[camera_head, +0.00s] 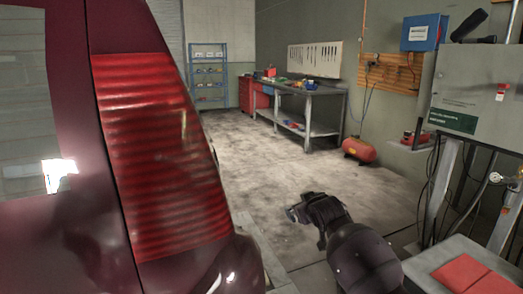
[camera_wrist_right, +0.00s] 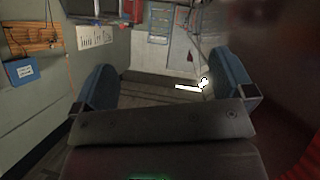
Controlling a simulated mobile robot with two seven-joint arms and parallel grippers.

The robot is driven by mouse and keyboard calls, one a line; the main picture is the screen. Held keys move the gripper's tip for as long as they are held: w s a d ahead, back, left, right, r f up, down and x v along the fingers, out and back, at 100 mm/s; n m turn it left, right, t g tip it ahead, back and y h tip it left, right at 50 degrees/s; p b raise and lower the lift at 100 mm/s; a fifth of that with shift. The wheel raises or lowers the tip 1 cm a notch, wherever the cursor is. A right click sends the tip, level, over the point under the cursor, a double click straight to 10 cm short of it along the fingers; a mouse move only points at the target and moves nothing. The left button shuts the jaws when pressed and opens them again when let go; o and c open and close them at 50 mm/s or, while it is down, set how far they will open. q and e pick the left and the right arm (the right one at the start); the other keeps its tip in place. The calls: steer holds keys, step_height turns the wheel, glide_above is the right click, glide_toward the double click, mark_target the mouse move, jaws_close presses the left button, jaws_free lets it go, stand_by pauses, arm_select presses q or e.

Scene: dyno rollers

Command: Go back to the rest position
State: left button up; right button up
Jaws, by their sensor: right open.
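My right gripper (camera_head: 293,214) reaches out over the floor in the middle of the head view, with its dark arm coming in from the lower right. In the right wrist view the two blue-grey fingers of this gripper (camera_wrist_right: 166,84) stand wide apart with nothing between them. It is open and empty. It appears clear of the dark red car (camera_head: 70,240) on the left, which has a ribbed red tail light (camera_head: 160,150). My left gripper is not in view.
A grey control cabinet (camera_head: 480,90) stands on legs at the right, above a surface with a red panel (camera_head: 470,278). A red compressor (camera_head: 359,150) lies by the wall near a workbench (camera_head: 308,95). A blue shelf (camera_head: 208,72) stands at the back. The middle floor (camera_head: 265,150) is clear.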

steer(key=s+d+f+m+p, duration=0.1)
steer(key=s+d+f, duration=0.3)
steer(key=s, duration=1.4)
steer(key=s+d+f+m+g+h+p, duration=0.1)
steer(key=s+d+f, duration=0.4)
steer(key=s, duration=1.3)
steer(key=s+d+f+m+h+p, duration=0.1)
steer(key=s+d+f, duration=0.4)
steer(key=s+f, duration=0.6)
steer(key=s+m+p, duration=0.1)
steer(key=s, duration=0.6)
steer(key=shift+d+m+g, duration=0.2)
steer(key=shift+m+g, duration=0.1)
steer(key=shift+f, duration=0.1)
